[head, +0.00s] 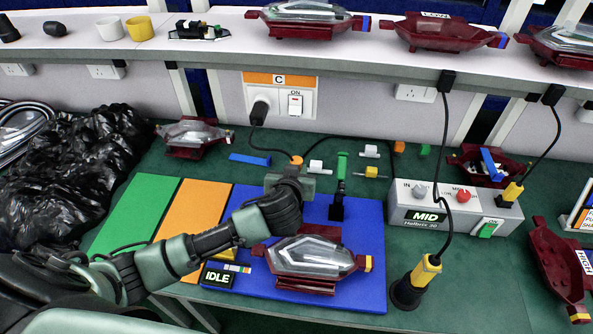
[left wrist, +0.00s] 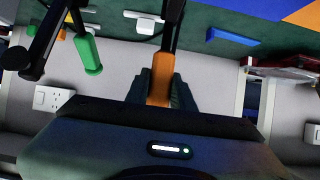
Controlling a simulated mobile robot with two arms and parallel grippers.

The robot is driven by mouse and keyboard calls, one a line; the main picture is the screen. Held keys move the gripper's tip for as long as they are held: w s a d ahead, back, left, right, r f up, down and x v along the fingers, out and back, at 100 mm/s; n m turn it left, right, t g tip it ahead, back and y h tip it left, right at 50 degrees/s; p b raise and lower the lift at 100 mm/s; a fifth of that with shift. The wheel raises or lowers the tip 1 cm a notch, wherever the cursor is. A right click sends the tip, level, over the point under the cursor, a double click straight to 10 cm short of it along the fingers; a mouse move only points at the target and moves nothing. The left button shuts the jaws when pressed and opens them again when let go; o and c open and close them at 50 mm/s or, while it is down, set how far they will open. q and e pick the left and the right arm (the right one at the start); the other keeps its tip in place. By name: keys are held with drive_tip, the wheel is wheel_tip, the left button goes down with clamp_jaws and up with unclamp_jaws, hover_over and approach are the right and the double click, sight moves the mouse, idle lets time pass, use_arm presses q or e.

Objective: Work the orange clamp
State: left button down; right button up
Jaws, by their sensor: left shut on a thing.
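The orange clamp's handle tip (head: 297,159) shows just beyond my left gripper (head: 294,180) in the head view. In the left wrist view the orange handle (left wrist: 159,88) is between the two dark fingers of my left gripper (left wrist: 160,92), which is shut on it. Most of the clamp's body is hidden behind the gripper in the head view. A clamp with a green handle (head: 341,164) stands upright just to the right on the blue board (head: 366,240). A dark red tail lamp (head: 308,257) with a clear lens lies on the board in front. My right gripper is not in view.
A grey control box (head: 447,213) reading MID stands at the right, with a yellow-black plug (head: 423,273) before it. Small coloured pieces lie behind the board. Green (head: 140,212) and orange (head: 187,215) panels and a black bag (head: 90,165) lie left. A lamp-laden shelf runs above.

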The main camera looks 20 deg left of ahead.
use_arm(q)
drive_tip(key=c, duration=1.2)
unclamp_jaws()
drive_tip(key=shift+s, duration=0.1)
drive_tip(key=shift+s+d, duration=0.1)
drive_tip(key=shift+s, duration=0.15)
drive_tip(key=b+v, duration=0.1)
drive_tip(key=v, duration=0.6)
drive_tip(key=shift+r, duration=0.15)
